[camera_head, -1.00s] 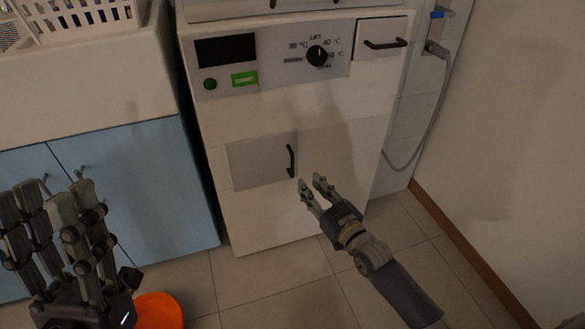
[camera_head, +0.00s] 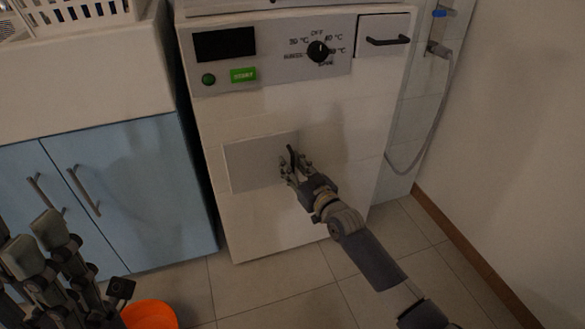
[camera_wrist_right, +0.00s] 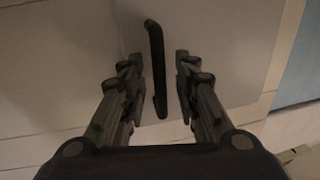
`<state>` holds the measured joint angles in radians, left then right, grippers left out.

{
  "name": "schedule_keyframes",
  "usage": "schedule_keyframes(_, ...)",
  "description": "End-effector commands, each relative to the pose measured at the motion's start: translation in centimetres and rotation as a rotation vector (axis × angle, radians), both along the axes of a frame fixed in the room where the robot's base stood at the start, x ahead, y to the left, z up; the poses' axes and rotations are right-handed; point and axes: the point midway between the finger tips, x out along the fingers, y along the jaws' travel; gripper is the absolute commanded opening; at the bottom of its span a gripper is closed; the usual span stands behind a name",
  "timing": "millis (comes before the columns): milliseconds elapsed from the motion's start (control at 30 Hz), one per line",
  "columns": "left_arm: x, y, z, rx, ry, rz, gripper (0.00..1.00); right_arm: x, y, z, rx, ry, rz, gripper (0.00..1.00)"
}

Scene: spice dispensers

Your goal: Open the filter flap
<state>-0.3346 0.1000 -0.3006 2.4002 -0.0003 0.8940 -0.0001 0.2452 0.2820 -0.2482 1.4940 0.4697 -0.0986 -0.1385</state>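The filter flap (camera_head: 250,164) is a flat grey panel low on the front of the white washing machine (camera_head: 290,105). It looks closed, flush with the front. Its dark upright handle (camera_head: 291,157) is at its right side, partly covered by my right gripper (camera_head: 294,167). In the right wrist view, the handle (camera_wrist_right: 155,60) stands between the two fingers of the right gripper (camera_wrist_right: 157,66), with a gap on each side. That gripper is open. My left gripper (camera_head: 38,245) is at the lower left, cut off by the frame, away from the flap; its opening is unclear.
A control panel with a dial (camera_head: 318,51) and a drawer (camera_head: 383,36) are above the flap. A blue cabinet (camera_head: 125,190) stands to the left. An orange bowl-like object (camera_head: 150,315) is on the floor. The tiled floor in front of the machine is clear.

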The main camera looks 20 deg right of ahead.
Motion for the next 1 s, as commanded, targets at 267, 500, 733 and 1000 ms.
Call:
schedule_keyframes(267, 0.03, -0.02, 0.02, 0.0, 0.001, 0.0, 0.4, 0.04, 0.02, 0.03, 0.001, 0.0, 0.0, 0.2)
schedule_keyframes(500, 0.04, -0.01, 0.03, 0.0, 0.001, 0.0, 0.4, 0.02, 0.01, 0.02, 0.001, 0.0, 0.0, 0.0)
schedule_keyframes(733, 0.02, 0.01, 0.22, 0.0, 0.001, 0.0, 0.4, -0.06, 0.03, 0.06, 0.002, 0.0, -0.004, 0.0)
schedule_keyframes(1000, -0.09, 0.07, 0.85, -0.003, 0.014, 0.0, 0.4, -0.47, -0.02, 0.23, 0.005, 0.0, -0.03, 0.0)
